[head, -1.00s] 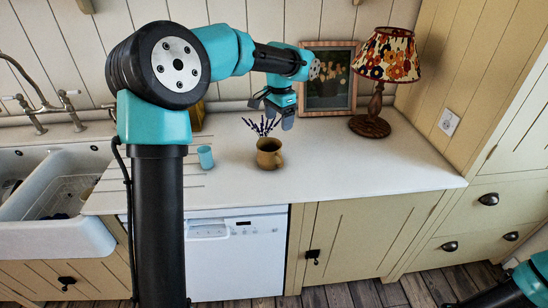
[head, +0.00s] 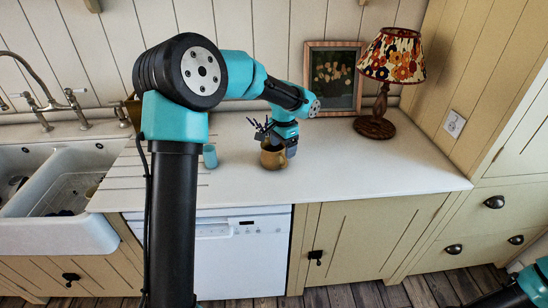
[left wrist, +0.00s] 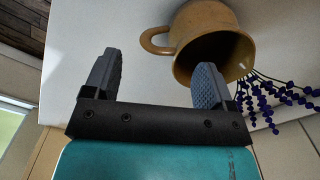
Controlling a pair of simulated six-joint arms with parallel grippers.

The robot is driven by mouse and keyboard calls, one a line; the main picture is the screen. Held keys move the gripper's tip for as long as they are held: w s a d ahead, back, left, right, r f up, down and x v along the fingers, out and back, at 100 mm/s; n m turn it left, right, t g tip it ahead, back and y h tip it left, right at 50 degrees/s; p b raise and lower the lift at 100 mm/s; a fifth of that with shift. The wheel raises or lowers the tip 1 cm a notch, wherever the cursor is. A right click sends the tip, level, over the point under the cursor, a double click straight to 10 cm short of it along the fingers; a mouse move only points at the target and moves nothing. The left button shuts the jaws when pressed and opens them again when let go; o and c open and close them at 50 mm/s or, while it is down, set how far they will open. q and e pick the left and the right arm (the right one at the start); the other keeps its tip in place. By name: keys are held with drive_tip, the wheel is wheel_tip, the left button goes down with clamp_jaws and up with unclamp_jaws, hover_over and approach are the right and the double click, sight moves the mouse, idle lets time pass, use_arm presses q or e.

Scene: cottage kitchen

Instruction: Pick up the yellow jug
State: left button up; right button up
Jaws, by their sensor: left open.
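The yellow jug (head: 272,159) stands on the white worktop in the head view, with sprigs of purple flowers in it. My left gripper (head: 282,142) is just above and behind the jug, partly overlapping it. In the left wrist view the jug (left wrist: 204,22) is at the top, its mouth towards the camera and its handle to the left. My left gripper's fingers (left wrist: 157,68) are spread apart with nothing between them. The right-hand finger overlaps the jug's rim; whether it touches I cannot tell. The handle lies beyond the gap. My right gripper is out of view.
A blue cup (head: 209,156) stands left of the jug. A framed picture (head: 333,80) and a flowered lamp (head: 391,58) stand behind to the right. The sink (head: 60,190) is at left. The worktop (head: 385,165) right of the jug is clear.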

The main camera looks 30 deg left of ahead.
sight(283, 165)
use_arm(q)
drive_tip(key=shift+f, duration=0.9)
drive_tip(key=shift+w+f, duration=0.2)
drive_tip(key=shift+f, duration=2.4)
drive_tip(key=c, duration=1.3)
drive_tip(key=shift+r, duration=0.25)
drive_tip(key=shift+r, duration=1.55)
drive_tip(key=s+d, duration=0.4)
drive_tip(key=s, duration=0.3)
drive_tip(key=s+d+r, duration=0.1)
drive_tip(key=s+d, duration=0.3)
drive_tip(key=s, duration=0.3)
drive_tip(key=shift+r, duration=0.25)
